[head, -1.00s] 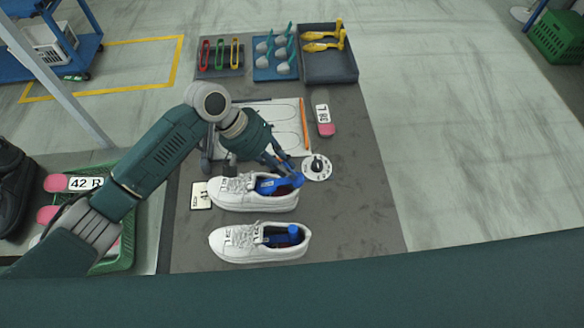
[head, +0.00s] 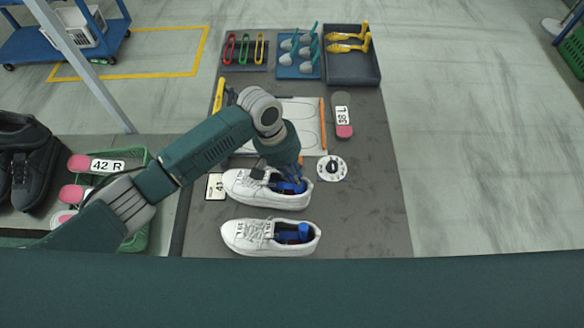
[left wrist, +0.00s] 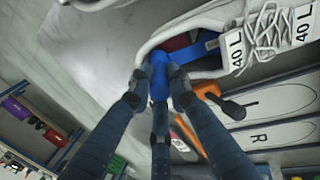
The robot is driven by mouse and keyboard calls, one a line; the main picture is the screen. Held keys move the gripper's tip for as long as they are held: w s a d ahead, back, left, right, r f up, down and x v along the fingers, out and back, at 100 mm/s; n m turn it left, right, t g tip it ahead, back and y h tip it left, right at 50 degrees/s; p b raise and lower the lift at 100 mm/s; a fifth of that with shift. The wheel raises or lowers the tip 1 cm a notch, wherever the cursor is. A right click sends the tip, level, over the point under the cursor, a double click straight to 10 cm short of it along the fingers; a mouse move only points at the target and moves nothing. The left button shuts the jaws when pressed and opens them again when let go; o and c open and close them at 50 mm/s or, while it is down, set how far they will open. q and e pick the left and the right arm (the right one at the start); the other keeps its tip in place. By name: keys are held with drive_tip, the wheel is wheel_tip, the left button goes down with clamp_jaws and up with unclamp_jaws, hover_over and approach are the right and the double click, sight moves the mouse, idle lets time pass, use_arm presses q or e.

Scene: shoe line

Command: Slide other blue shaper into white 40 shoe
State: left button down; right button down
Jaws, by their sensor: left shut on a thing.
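Two white lace-up shoes lie side by side on the dark mat. The upper white shoe (head: 240,184) is under my left gripper (head: 294,182); its tags read 40 L in the left wrist view (left wrist: 236,48). My left gripper is shut on the knob of a blue shaper (left wrist: 159,76) at this shoe's heel. The blue shaper's front part (left wrist: 204,44) lies inside the shoe opening. The lower white shoe (head: 243,236) holds another blue shaper (head: 291,234) in its opening. How deep the gripped shaper sits is hard to tell. My right gripper is out of view.
A white dial (head: 331,168) and a pink-ended 38 L form (head: 343,116) lie right of the upper shoe. A small card (head: 215,187) lies at its left. Trays of tools (head: 352,70) stand at the back. A green crate (head: 139,238) is at the left. The mat's right side is clear.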

use_arm(q)
drive_tip(key=shift+d+f+y, duration=0.25)
drive_tip(key=shift+f+y, duration=0.25)
drive_tip(key=shift+d+f+y, duration=0.2)
drive_tip(key=shift+f+y, duration=0.4)
drive_tip(key=shift+f, duration=0.35)
drive_tip(key=c, duration=1.6)
unclamp_jaws()
drive_tip(key=shift+o, duration=0.2)
drive_tip(key=shift+r, duration=0.1)
drive_tip(key=shift+s+r+p, duration=0.1)
drive_tip(key=shift+r+p, duration=1.35)
drive_tip(key=shift+p, duration=0.6)
